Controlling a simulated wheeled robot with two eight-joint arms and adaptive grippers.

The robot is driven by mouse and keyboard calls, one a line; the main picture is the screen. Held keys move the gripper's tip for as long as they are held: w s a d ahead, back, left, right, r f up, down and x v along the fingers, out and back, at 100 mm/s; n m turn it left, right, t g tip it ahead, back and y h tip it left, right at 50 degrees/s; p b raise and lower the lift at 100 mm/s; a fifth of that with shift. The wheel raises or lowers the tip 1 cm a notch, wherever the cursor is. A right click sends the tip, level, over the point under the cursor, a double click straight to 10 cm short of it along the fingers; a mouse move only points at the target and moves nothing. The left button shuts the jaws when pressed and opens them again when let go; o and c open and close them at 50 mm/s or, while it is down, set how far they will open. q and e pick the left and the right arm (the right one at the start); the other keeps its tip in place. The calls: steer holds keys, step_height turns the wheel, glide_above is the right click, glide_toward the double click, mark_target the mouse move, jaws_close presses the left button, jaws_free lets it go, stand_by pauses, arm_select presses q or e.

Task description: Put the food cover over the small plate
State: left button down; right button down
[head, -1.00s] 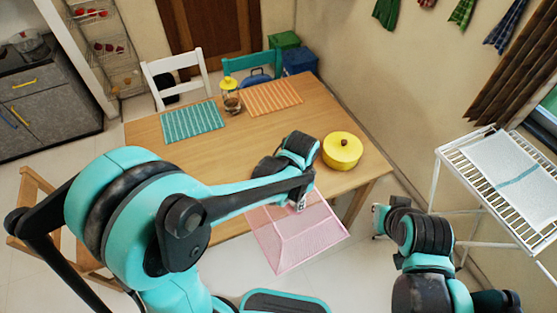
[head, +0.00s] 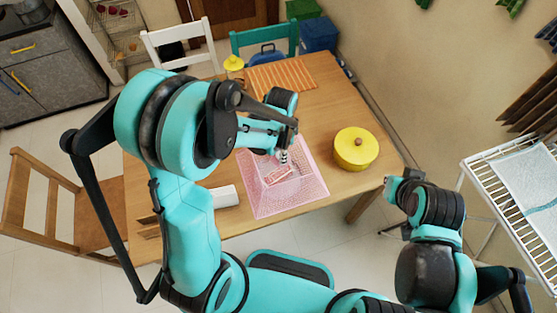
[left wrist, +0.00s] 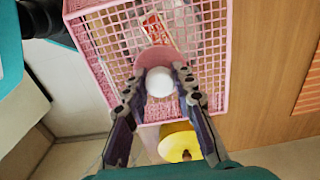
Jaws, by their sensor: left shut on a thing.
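The food cover (head: 300,197) is a pink mesh pyramid over the near part of the wooden table. My left gripper (head: 281,157) is at its top; in the left wrist view (left wrist: 160,82) the fingers are shut on its white knob (left wrist: 160,83). A red-and-white item (head: 276,175) shows through the mesh, also in the left wrist view (left wrist: 160,32). I cannot make out the small plate clearly; the cover and arm hide that area. I cannot tell whether the cover's rim touches the table. My right gripper (head: 402,180) is beyond the table's right side, its fingers unclear.
A yellow lidded pot (head: 356,148) stands to the right of the cover on the table (head: 330,110). An orange striped mat (head: 285,74) and a yellow-topped jar (head: 233,63) are farther back. A white object (head: 224,197) lies near the front edge. A wooden chair (head: 50,200) stands left.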

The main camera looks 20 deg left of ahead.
mark_target(278, 160)
arm_select(q)
steer(key=shift+w+a+f, duration=0.2)
steer(key=shift+a+f, duration=0.2)
steer(key=shift+a, duration=0.1)
step_height(278, 160, down, 4)
steer(key=shift+b, duration=0.7)
steer(key=shift+r, duration=0.1)
steer(key=shift+f+b, duration=0.3)
steer(key=c, duration=1.3)
jaws_free()
steer(key=shift+o, duration=0.2)
